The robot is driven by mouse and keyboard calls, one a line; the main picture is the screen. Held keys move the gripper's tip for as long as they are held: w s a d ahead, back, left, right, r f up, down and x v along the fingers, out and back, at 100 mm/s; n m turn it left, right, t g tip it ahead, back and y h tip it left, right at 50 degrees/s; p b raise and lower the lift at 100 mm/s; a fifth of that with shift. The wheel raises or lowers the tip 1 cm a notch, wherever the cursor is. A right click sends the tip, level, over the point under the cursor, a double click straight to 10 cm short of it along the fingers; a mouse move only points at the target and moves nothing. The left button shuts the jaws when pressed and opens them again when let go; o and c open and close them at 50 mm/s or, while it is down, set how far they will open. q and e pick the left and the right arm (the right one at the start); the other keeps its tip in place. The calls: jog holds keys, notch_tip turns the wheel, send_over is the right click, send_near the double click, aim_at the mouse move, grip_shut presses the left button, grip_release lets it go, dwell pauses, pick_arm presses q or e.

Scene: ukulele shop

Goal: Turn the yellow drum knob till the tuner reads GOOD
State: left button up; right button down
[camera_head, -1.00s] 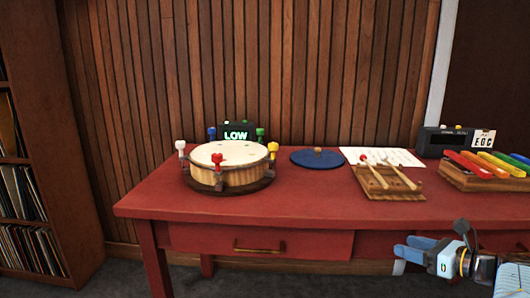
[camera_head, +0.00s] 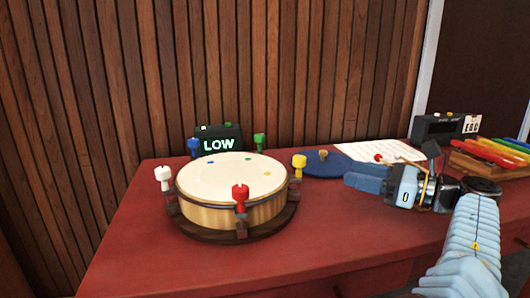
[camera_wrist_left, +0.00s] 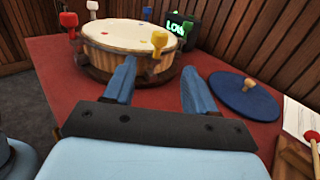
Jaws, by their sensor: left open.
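The yellow drum knob (camera_head: 300,166) stands upright on the right rim of the round wooden drum (camera_head: 235,212). The tuner (camera_head: 219,142) behind the drum reads LOW. My left gripper (camera_head: 362,182) is to the right of the yellow knob, apart from it, fingers pointing toward the drum. In the left wrist view the gripper (camera_wrist_left: 158,78) is open and empty; the yellow knob (camera_wrist_left: 159,41) shows beyond and between its fingertips. My right gripper is not in view.
The drum also carries a red knob (camera_head: 240,197), white knob (camera_head: 164,178), blue knob (camera_head: 193,147) and green knob (camera_head: 259,142). A blue disc (camera_head: 334,166) lies close behind my gripper. Bars, a white sheet (camera_head: 375,153) and a dark box (camera_head: 440,130) are at right. The red table (camera_head: 140,250) is clear in front.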

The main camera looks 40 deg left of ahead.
aim_at(305, 162)
pick_arm(q)
jog(key=a, duration=0.4)
jog(key=a+b, duration=0.1)
jog(key=a, duration=0.4)
jog(key=s+a+b, duration=0.1)
jog(key=a, duration=0.4)
jog(key=shift+s+a, duration=0.1)
jog(key=shift+a, duration=0.1)
jog(key=c, duration=0.9)
